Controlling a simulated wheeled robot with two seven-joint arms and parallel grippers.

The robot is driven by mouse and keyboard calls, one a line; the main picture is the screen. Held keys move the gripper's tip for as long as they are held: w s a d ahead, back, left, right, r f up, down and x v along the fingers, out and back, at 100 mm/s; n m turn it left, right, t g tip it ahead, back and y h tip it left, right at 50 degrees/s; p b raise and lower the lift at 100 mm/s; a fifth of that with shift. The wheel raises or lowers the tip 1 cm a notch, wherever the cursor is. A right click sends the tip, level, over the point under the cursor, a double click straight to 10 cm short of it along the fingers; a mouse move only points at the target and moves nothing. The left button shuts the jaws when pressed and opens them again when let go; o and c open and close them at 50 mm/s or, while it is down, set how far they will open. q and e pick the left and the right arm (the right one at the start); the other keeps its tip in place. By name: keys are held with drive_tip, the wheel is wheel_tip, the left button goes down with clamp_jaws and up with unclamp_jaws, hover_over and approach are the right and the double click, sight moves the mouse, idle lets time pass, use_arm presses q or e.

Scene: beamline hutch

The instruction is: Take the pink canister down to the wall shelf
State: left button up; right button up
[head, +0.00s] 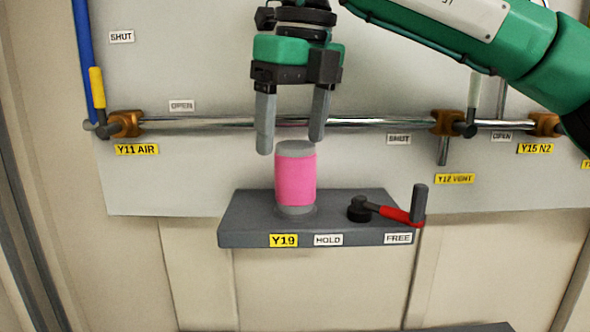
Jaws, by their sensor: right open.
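The pink canister (295,181) has grey ends and stands upright on a dark grey ledge (246,216) labelled Y19, HOLD and FREE. My right gripper (291,135) is open, pointing down, with its two grey fingers just above and either side of the canister's top. The fingers hold nothing. A red-handled lever (395,214) on a black pivot sits on the ledge to the right of the canister, its end toward the FREE label. A dark surface (450,328) shows at the bottom edge; I cannot tell whether it is the wall shelf. My left gripper is not in view.
A horizontal metal pipe (200,123) runs along the wall behind the gripper. Brass valves (126,124) with handles sit on it, labelled Y11 AIR, Y12 VENT and Y15 N2. A blue pipe (84,50) rises at the left. The wall below the ledge is clear.

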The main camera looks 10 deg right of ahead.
sight(296, 143)
drive_tip(key=f+p, duration=0.1)
drive_tip(key=f, duration=0.1)
drive_tip(key=f+p, duration=0.1)
drive_tip(key=shift+w+d+f+p, duration=0.25)
drive_tip(key=shift+f+p, duration=0.05)
drive_tip(key=shift+f, duration=0.05)
drive_tip(key=shift+a+f, duration=0.1)
drive_tip(key=shift+f, duration=0.3)
drive_tip(key=shift+a, duration=0.1)
drive_tip(key=c, duration=1.2)
